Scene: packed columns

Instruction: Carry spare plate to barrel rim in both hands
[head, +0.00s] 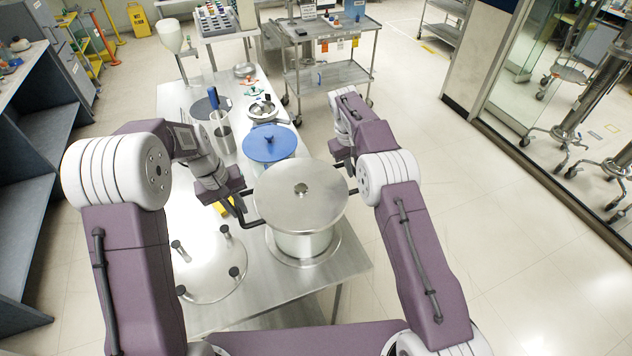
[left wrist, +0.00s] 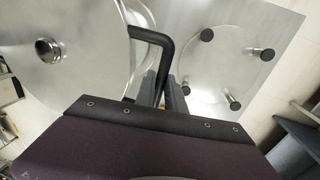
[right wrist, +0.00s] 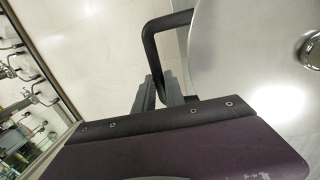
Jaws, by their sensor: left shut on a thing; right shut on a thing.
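The spare plate (head: 283,208) is a round steel disc with a centre knob and black bent handles on both sides. It looks level over a steel barrel (head: 303,243), whose rim it hides. I cannot tell whether they touch. My left gripper (head: 238,204) is shut on the plate's left handle, which also shows in the left wrist view (left wrist: 166,45). My right gripper (head: 348,177) is shut on the right handle, seen in the right wrist view (right wrist: 150,45). The plate's surface also shows in both the left wrist view (left wrist: 75,80) and right wrist view (right wrist: 230,60).
A steel table (head: 335,270) carries the barrel. A round plate with several black-tipped pegs (head: 212,275) lies left of it. A blue-lidded vessel (head: 270,147) stands just behind the plate. Floor to the right is clear.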

